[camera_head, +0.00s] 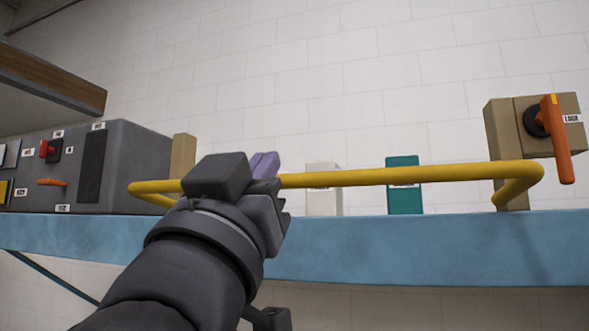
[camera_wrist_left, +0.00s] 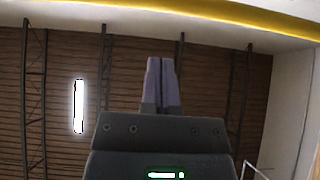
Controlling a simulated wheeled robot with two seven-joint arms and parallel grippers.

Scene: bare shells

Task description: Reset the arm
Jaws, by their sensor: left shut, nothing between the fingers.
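My left arm comes in from the lower left in the head view. Its gripper (camera_head: 264,165) is at the yellow rail, in front of the blue shelf, and hides part of the rail. In the left wrist view the two purple-grey fingers (camera_wrist_left: 162,84) are pressed together with nothing between them, pointing up toward the ceiling. The yellow rail also crosses the top of that view (camera_wrist_left: 230,12). Whether the gripper touches the rail I cannot tell. My right gripper is in neither view.
The yellow rail (camera_head: 420,174) runs along the blue shelf (camera_head: 430,250). A grey control box (camera_head: 135,165) stands left. A white block (camera_head: 324,195) and a teal block (camera_head: 404,190) stand behind the rail. A beige box with an orange lever (camera_head: 556,140) is at right.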

